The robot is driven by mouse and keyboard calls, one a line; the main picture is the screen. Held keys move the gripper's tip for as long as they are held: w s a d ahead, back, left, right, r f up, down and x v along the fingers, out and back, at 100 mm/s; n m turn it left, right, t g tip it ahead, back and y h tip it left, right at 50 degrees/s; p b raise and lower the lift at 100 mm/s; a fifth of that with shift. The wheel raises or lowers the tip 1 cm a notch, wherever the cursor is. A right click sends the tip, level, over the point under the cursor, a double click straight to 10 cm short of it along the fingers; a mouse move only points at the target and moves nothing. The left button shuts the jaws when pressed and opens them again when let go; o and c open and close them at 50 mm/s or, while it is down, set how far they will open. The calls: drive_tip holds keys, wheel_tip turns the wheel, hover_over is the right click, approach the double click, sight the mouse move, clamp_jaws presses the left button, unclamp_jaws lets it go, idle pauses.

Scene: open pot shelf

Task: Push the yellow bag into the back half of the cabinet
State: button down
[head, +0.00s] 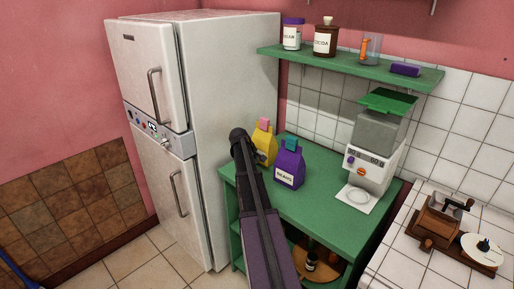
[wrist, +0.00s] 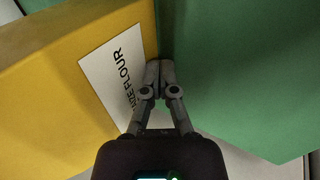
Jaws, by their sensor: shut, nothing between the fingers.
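A yellow bag (head: 265,143) with a pink clip stands on the green cabinet (head: 322,203), near its left end and beside the fridge. My arm partly covers it in the head view. In the wrist view a yellow bag (wrist: 52,85) fills the left side, its white label reading "FLOUR" in part. My gripper (wrist: 160,70) is shut and empty, with its fingertips beside the label's edge, between the bag and a green surface (wrist: 235,70). I cannot tell whether they touch the bag. My fingertips are hidden in the head view.
A purple bag (head: 289,166) stands right of the yellow bag. A grinder (head: 372,150) stands farther right on the cabinet. The white fridge (head: 205,130) is close on the left. A wall shelf (head: 345,66) with jars hangs above. The cabinet top's front right is clear.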

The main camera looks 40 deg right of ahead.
drive_tip(key=shift+w+d, duration=0.1)
drive_tip(key=shift+d, duration=1.6)
drive_tip(key=shift+w+d, duration=0.1)
drive_tip(key=shift+d, duration=1.65)
drive_tip(key=shift+w+d, duration=0.15)
drive_tip(key=shift+d, duration=1.7)
drive_tip(key=shift+a, duration=0.2)
drive_tip(key=shift+a, duration=1.6)
